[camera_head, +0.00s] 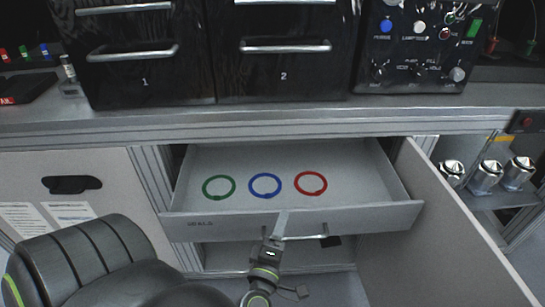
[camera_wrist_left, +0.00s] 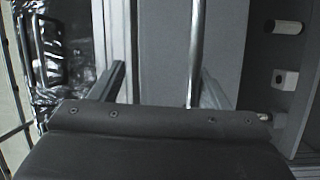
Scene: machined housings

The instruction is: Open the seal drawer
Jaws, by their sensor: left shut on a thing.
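The seal drawer (camera_head: 388,216) is pulled out from under the counter, its inside showing. A green ring (camera_head: 206,188), a blue ring (camera_head: 265,194) and a red ring (camera_head: 311,193) lie flat on its floor in a row. The drawer's bar handle (camera_head: 306,237) runs along its front. My left gripper (camera_head: 278,230) is at this handle and shut on it. In the left wrist view the handle (camera_wrist_left: 196,45) runs upright between the fingers of the gripper (camera_wrist_left: 163,80); the exact contact is hard to see. My right gripper is not in view.
A cabinet door (camera_head: 440,235) stands open at the right of the drawer. Beyond it, several metal parts (camera_head: 490,176) sit on a shelf. Black drawer units (camera_head: 145,75) and a control panel (camera_head: 420,45) stand on the counter (camera_head: 270,118).

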